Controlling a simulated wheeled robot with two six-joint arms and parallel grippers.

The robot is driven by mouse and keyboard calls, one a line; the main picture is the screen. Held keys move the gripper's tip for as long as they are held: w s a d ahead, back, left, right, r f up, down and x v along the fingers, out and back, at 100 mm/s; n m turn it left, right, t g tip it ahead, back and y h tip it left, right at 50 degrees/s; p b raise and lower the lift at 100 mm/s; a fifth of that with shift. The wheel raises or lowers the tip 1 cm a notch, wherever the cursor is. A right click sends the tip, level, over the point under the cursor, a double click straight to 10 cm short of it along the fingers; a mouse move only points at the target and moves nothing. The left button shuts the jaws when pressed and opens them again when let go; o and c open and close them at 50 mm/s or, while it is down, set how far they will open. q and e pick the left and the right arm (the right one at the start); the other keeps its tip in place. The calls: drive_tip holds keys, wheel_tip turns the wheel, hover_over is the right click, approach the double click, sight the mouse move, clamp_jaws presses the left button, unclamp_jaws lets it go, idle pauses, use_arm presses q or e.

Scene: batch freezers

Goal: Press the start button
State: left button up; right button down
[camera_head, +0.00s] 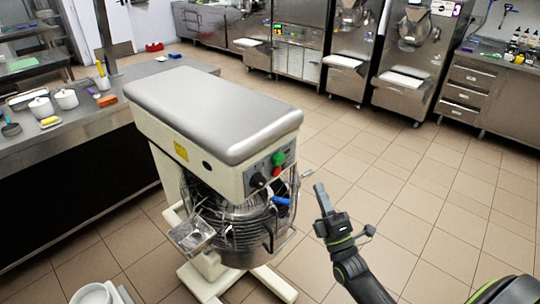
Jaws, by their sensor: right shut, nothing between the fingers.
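A large cream planetary mixer (208,108) with a grey top stands in the middle. On its right end face is a control panel with a green button (278,158), a red button (277,171) just below it and a dark knob (258,180). Which button is marked start cannot be read. My right gripper (320,190) is shut and empty, pointing up, to the right of the panel and apart from it. My left gripper is not in view.
The wire bowl guard (222,216) and a blue-handled lever (281,201) sit below the panel. A steel counter (75,125) with white pots is at the left. Batch freezers (408,65) line the back. The tiled floor (430,190) at right is clear.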

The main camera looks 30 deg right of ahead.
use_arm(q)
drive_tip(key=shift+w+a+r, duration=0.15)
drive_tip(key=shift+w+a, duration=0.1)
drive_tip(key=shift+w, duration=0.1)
use_arm(e)
drive_tip(key=r, duration=0.2)
drive_tip(key=t, duration=0.1)
drive_tip(key=shift+s+a+r+n, duration=0.2)
drive_tip(key=shift+a+r+n, duration=0.1)
drive_tip(key=shift+r, duration=0.1)
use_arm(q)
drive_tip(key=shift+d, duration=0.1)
use_arm(e)
drive_tip(key=shift+d, duration=0.1)
drive_tip(key=b, duration=0.4)
approach(278, 159)
wheel_tip(278, 159, up, 4)
drive_tip(key=w+d, duration=0.3)
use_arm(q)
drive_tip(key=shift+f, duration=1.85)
use_arm(e)
drive_tip(key=shift+w+a+r, duration=0.2)
drive_tip(key=shift+w+a, duration=0.15)
drive_tip(key=shift+w, duration=0.1)
use_arm(q)
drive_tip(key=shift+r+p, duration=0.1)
drive_tip(key=shift+p, duration=0.2)
use_arm(e)
drive_tip(key=shift+w, duration=0.15)
